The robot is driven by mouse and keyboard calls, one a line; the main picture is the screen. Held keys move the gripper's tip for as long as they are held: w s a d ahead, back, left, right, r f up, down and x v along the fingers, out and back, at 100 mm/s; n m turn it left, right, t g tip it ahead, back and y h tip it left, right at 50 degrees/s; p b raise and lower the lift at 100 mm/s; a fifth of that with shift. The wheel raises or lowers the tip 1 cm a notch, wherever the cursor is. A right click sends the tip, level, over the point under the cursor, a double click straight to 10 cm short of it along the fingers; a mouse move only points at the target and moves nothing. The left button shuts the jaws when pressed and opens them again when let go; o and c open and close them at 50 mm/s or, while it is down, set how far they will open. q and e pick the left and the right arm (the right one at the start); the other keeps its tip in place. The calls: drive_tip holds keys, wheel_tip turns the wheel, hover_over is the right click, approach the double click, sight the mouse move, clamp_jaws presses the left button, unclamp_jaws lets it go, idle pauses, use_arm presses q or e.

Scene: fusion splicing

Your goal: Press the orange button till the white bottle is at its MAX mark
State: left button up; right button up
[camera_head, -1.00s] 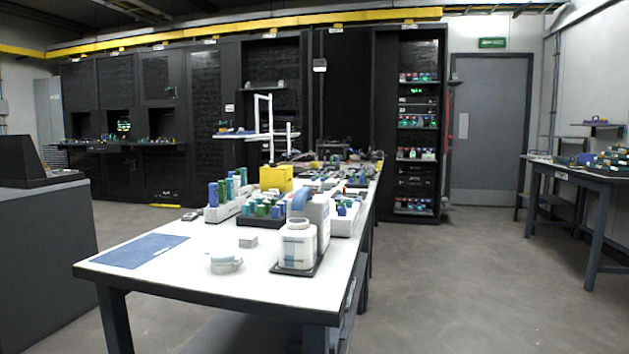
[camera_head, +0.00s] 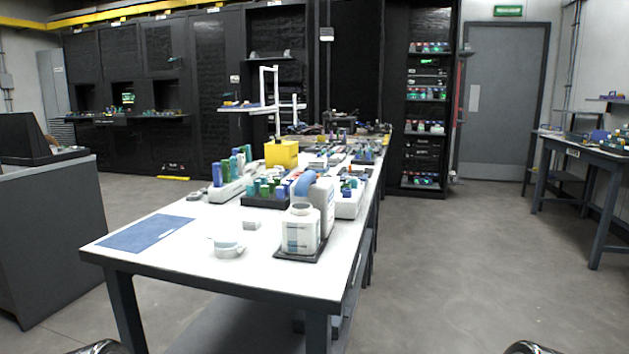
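The white bottle (camera_head: 300,232) stands upright on a small black tray (camera_head: 284,255) near the right front of the white table. It has a wide neck and a bluish label or marking on its side. Its MAX mark and liquid level are too small to read. Close behind it is a taller white container (camera_head: 326,208) with a blue curved top (camera_head: 305,180). I cannot make out an orange button. Neither gripper shows. Only dark rounded parts, likely of my arms, show at the bottom left and bottom right edges.
The white table (camera_head: 190,265) also holds a blue mat (camera_head: 146,233), a white round roll (camera_head: 228,246), a small white block (camera_head: 251,225), a yellow box (camera_head: 281,153) and racks of coloured vials. The floor (camera_head: 450,270) right of the table is clear. A dark bench (camera_head: 575,148) stands far right.

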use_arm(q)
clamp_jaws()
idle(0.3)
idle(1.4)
